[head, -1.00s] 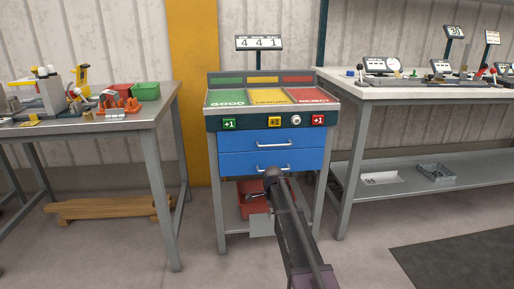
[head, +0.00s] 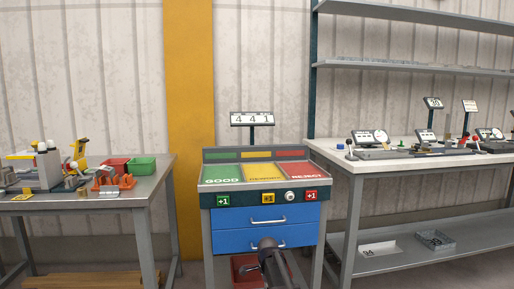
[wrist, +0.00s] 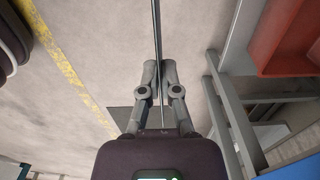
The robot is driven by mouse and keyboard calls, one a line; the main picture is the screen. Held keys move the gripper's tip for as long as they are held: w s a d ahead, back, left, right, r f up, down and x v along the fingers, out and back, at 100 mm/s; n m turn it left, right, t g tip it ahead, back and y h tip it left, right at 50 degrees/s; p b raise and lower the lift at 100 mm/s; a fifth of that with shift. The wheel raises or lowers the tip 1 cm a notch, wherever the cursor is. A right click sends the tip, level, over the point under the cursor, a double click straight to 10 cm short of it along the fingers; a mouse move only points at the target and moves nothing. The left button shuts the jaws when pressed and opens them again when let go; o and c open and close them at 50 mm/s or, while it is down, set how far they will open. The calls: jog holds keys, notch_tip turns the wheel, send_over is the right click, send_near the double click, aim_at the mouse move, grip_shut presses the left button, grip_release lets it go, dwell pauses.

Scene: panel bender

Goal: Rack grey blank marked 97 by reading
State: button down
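In the wrist view, my gripper (wrist: 159,68) is closed on a thin grey sheet (wrist: 156,25), seen nearly edge-on as a long upright strip between the fingers. Its face and any number on it are hidden from this angle. The gripper and sheet do not show in the head view, where only part of my arm appears at the bottom, before the drawer cart. A light piece marked with what looks like 94 (head: 379,249) lies on the right bench's lower shelf. No rack can be made out for certain.
The drawer cart (head: 262,216) with green, yellow and red top zones stands ahead. A cluttered bench (head: 150,190) is at left. The right bench (head: 350,176) holds gauges, with a grey tray (head: 435,240) below.

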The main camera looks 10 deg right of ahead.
jog(key=shift+r+p, duration=1.85)
jog(key=shift+r, duration=0.55)
